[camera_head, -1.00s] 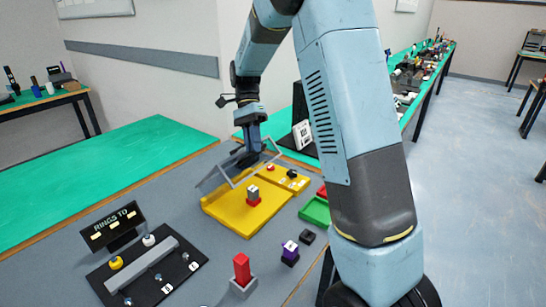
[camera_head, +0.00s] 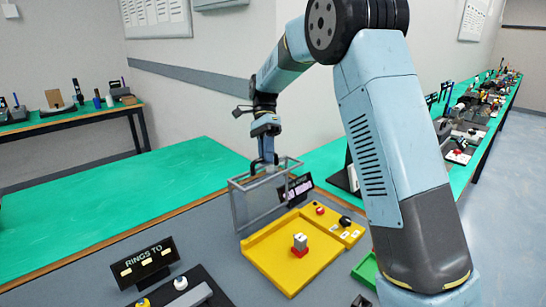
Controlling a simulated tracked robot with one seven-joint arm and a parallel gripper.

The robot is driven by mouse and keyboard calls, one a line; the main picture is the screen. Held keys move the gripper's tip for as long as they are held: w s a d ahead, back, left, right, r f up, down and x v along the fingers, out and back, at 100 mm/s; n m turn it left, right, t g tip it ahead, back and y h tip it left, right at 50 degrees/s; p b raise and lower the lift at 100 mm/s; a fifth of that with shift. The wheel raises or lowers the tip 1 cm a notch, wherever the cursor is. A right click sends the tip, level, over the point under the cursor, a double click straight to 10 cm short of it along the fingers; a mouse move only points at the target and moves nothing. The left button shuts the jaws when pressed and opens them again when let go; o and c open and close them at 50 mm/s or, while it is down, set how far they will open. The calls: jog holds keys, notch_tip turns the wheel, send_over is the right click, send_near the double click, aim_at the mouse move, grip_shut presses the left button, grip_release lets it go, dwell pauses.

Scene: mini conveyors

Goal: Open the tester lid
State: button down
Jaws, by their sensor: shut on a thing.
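The tester is a yellow tray (camera_head: 275,268) on the grey work surface. Its lid (camera_head: 240,208) is a clear panel in a grey frame, raised steeply along the back-left side of the tray. My gripper (camera_head: 263,166) is at the lid's top edge, shut on the frame; the fingers are small and partly hidden. A red block with a grey block on top (camera_head: 300,245) stands inside the open tray.
A black "RINGS TO" sign (camera_head: 144,263) and a dark board with knobs (camera_head: 190,291) stand at the front left. A small dark sign (camera_head: 299,188) is behind the lid. A green tray (camera_head: 366,269) lies to the right. The green table (camera_head: 120,195) at left is clear.

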jog(key=shift+w+a+f, duration=0.2)
jog(key=shift+w+f, duration=0.3)
jog(key=shift+f, duration=0.05)
jog(key=shift+a, duration=0.1)
jog(key=shift+s+a+g, duration=0.1)
jog(key=shift+a+g, duration=0.05)
jog(key=shift+g, duration=0.15)
jog(key=c, duration=1.4)
grip_release()
jog(key=shift+o, duration=1.4)
jog(key=shift+a+r, duration=0.1)
jog(key=v, duration=0.7)
jog(key=shift+w, duration=0.25)
jog(key=shift+r, duration=0.15)
